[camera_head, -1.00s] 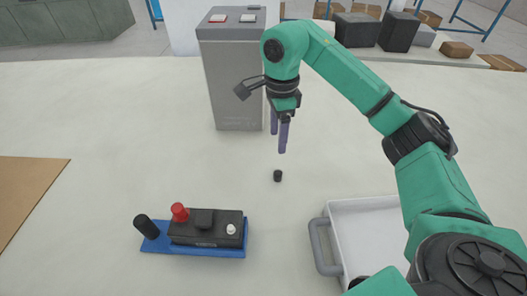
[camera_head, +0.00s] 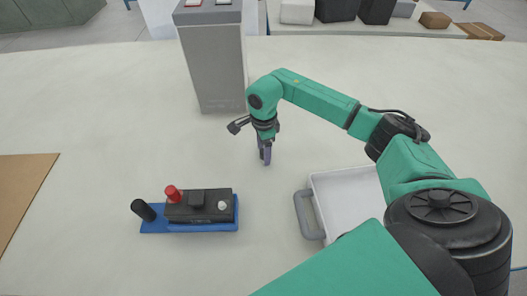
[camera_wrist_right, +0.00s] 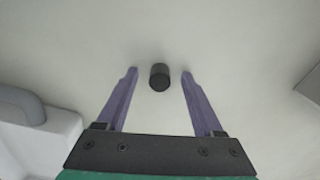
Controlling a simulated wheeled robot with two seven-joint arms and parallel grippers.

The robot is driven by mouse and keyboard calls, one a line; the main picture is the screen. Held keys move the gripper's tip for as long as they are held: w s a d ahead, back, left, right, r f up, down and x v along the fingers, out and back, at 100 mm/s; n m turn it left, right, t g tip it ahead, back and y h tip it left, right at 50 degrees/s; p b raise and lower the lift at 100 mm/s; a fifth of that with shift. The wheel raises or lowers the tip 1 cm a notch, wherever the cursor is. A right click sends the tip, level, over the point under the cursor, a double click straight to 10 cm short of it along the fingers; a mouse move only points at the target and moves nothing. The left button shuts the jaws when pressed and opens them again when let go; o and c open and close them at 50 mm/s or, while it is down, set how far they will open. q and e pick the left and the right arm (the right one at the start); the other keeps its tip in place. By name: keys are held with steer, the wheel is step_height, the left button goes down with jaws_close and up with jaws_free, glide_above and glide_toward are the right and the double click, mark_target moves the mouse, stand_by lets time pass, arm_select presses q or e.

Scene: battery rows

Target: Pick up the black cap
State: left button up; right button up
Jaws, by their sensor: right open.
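The small black cap (camera_wrist_right: 159,77) stands on the pale table between the two purple fingertips of my right gripper (camera_wrist_right: 159,72) in the right wrist view. There is a gap on each side of it, so the gripper is open and not touching it. In the head view my right gripper (camera_head: 265,158) points down close to the table, and its fingers hide the cap. My left gripper is in neither view.
A battery-like black block (camera_head: 199,214) with a red cap (camera_head: 173,193) sits on a blue base (camera_head: 160,226), with a black cylinder (camera_head: 143,210) at its left end. A white tray (camera_head: 312,185) with a grey handle is at right. A grey box (camera_head: 215,70) stands behind.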

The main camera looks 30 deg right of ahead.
steer(key=c, duration=1)
jaws_close()
steer(key=shift+r, duration=0.1)
